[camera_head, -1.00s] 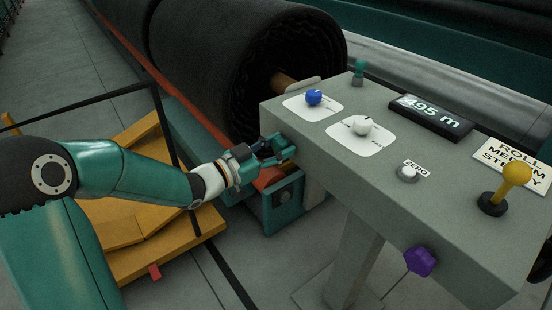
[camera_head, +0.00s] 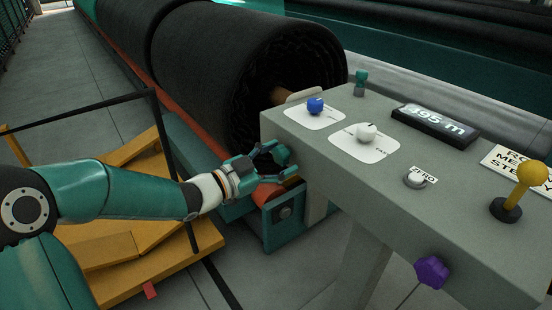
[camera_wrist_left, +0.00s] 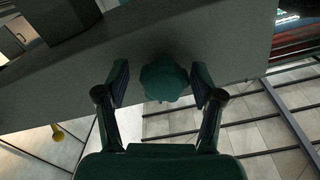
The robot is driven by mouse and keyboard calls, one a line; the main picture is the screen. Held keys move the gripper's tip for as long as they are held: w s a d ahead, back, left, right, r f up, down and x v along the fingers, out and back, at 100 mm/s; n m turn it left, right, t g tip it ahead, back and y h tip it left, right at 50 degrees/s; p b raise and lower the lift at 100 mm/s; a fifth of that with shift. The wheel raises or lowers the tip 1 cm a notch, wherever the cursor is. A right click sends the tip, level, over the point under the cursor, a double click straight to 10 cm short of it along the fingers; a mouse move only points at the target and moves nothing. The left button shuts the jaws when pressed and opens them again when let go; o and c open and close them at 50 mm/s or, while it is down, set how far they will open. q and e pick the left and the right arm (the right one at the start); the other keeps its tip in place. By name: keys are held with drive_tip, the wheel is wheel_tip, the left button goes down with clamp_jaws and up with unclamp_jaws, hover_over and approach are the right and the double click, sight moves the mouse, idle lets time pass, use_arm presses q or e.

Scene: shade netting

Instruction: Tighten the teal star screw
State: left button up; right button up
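The teal star screw (camera_wrist_left: 163,80) shows in the left wrist view, on the grey side face of the console. My left gripper (camera_wrist_left: 161,82) is open, with one finger on each side of the screw and a visible gap to both. How far the fingertips reach along the screw is unclear. In the head view my left gripper (camera_head: 280,164) is at the console's left end face, fingers spread, and the screw cannot be made out there. My right gripper is not in view.
The grey console (camera_head: 330,165) carries a blue knob (camera_head: 315,106), a white knob (camera_head: 366,132), a zero button (camera_head: 414,179), a display (camera_head: 434,126) and a yellow-topped lever (camera_head: 531,174). A purple star screw (camera_head: 432,272) is on its front. A dark netting roll (camera_head: 230,50) lies behind my gripper.

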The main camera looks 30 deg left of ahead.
sight(277, 157)
use_arm(q)
drive_tip(key=shift+r, duration=0.15)
drive_tip(key=shift+v, duration=1.5)
drive_tip(key=shift+r+n+p, duration=0.2)
drive_tip(key=shift+n+p, duration=0.1)
drive_tip(key=shift+p, duration=0.1)
drive_tip(key=n+p, duration=0.4)
drive_tip(key=n, duration=0.1)
drive_tip(key=n+p, duration=0.2)
drive_tip(key=p, duration=0.1)
drive_tip(key=shift+r, duration=0.4)
drive_tip(key=n+p, duration=0.6)
drive_tip(key=n, duration=0.2)
drive_tip(key=shift+f+n+p, duration=0.2)
drive_tip(key=shift+n+p, duration=0.2)
drive_tip(key=shift+n, duration=0.3)
drive_tip(key=shift+f, duration=0.25)
drive_tip(key=shift+w, duration=0.15)
